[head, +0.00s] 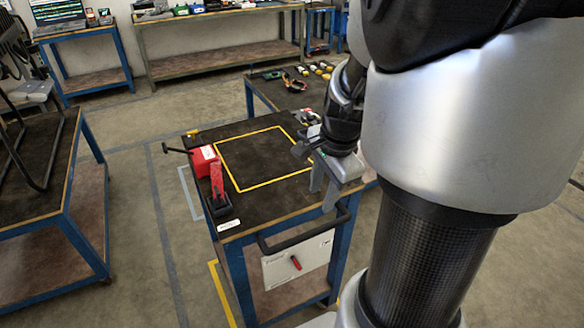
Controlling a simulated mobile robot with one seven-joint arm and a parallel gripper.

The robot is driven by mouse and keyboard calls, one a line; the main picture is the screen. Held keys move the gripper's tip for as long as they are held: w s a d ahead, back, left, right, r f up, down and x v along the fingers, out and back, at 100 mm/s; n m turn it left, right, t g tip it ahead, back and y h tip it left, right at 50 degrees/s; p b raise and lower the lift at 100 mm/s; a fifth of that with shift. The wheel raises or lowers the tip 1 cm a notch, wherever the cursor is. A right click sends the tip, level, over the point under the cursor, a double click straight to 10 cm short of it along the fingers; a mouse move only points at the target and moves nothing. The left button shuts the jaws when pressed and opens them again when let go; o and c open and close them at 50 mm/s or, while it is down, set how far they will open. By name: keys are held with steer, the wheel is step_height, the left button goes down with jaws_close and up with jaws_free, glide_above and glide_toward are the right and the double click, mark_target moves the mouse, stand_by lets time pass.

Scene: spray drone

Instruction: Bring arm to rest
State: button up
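My gripper (325,187) hangs over the right front part of a dark-topped workbench (273,203), pointing down. Its two grey fingers are apart, and nothing shows between them. My arm runs up from it along the right side of the head view. My silver and black arm links cover the right part of the picture and hide what lies behind them.
A yellow square outline (236,181) marks the bare benchtop. A red box (203,160) and a red item in a black holder (217,187) stand at its left. A black handle (305,233) juts from the front. Another bench (30,205) stands left; floor lies between.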

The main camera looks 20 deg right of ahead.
stand_by(0.3)
steer(key=s+a+r+n+t+p, duration=0.1)
steer(key=s+a+r+n+p, duration=0.2)
steer(key=s+a+r+n, duration=0.2)
steer(key=s+a+r+n+t+p, duration=0.2)
steer(key=s+a+r+n+p, duration=0.1)
steer(key=a+r+n, duration=0.7)
step_height(320, 180, up, 4)
steer(key=s+n, duration=0.1)
steer(key=n, duration=0.1)
steer(key=shift+s+f+n, duration=0.15)
steer(key=shift+s+n, duration=0.15)
steer(key=shift+s, duration=0.05)
